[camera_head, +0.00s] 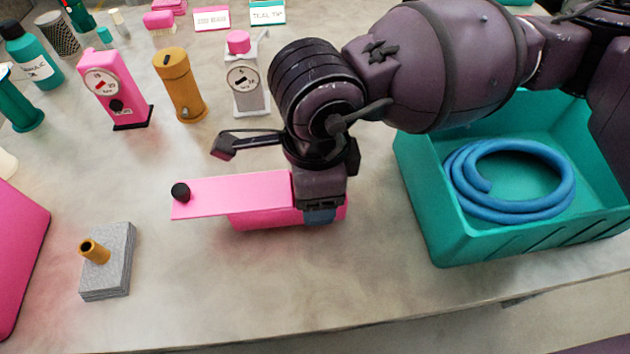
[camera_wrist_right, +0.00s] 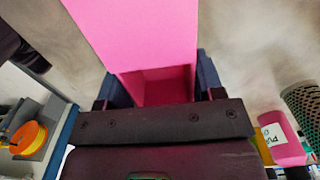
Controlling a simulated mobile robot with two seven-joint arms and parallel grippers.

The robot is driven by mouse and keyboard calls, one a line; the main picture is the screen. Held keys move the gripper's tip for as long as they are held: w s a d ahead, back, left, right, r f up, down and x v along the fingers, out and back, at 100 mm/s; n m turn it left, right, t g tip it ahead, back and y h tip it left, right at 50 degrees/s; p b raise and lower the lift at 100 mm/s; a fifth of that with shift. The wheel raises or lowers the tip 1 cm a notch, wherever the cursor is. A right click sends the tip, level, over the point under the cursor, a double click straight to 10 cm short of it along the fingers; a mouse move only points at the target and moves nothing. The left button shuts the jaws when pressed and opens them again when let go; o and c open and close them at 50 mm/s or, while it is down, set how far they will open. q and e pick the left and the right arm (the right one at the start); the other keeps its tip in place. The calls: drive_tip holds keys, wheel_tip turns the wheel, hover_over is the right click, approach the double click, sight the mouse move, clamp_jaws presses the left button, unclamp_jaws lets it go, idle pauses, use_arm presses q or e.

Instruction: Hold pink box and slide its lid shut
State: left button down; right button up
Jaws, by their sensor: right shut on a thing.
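The pink box (camera_head: 265,219) lies on the table under my right gripper (camera_head: 321,208). My right gripper is shut across the box's right end, and its fingers sit on both sides of the box in the wrist view (camera_wrist_right: 160,88). The flat pink lid (camera_head: 235,193) lies on top and juts out past the box's left end. A black knob (camera_head: 181,191) stands at the lid's left end. In the wrist view the lid (camera_wrist_right: 140,30) leaves part of the box's inside (camera_wrist_right: 165,86) uncovered near the gripper. My left gripper is not in view.
A teal crate (camera_head: 425,205) with a coiled blue hose (camera_head: 510,178) stands right. A grey block (camera_head: 115,265) with a brass peg (camera_head: 95,251) is front left. Pink, brass and white canisters stand behind.

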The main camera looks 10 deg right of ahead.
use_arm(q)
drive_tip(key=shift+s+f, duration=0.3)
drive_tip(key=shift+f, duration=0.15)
use_arm(e)
drive_tip(key=shift+f, duration=0.9)
